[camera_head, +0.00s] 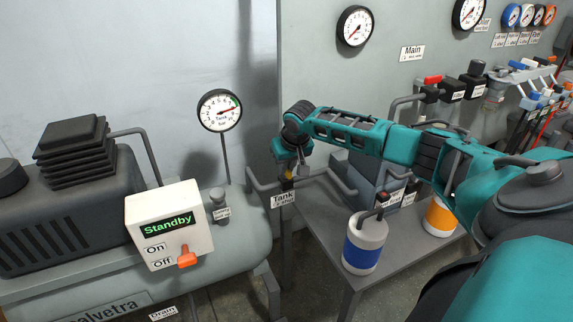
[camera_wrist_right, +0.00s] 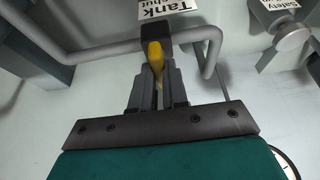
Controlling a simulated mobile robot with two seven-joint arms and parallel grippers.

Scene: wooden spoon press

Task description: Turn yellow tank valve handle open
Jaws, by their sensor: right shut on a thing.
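The yellow tank valve handle (camera_wrist_right: 154,54) shows in the right wrist view, coming out of a dark valve body (camera_wrist_right: 156,36) on a grey pipe. My right gripper (camera_wrist_right: 155,88) is shut on the handle, with one finger on each side of it. In the head view my right gripper (camera_head: 289,172) is at the pipe just above the Tank label (camera_head: 283,199). Only a small bit of yellow shows there; the gripper hides most of the handle. The Tank label (camera_wrist_right: 168,8) also shows in the wrist view, with "shut" partly readable. My left gripper is out of view.
The compressor's control box (camera_head: 169,227) reads Standby at left. A Tank gauge (camera_head: 219,110) stands behind it. A blue-banded canister (camera_head: 365,243) and an orange-banded one (camera_head: 440,214) stand on a grey table (camera_head: 335,231) below my right arm. Pipes run close to the gripper.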

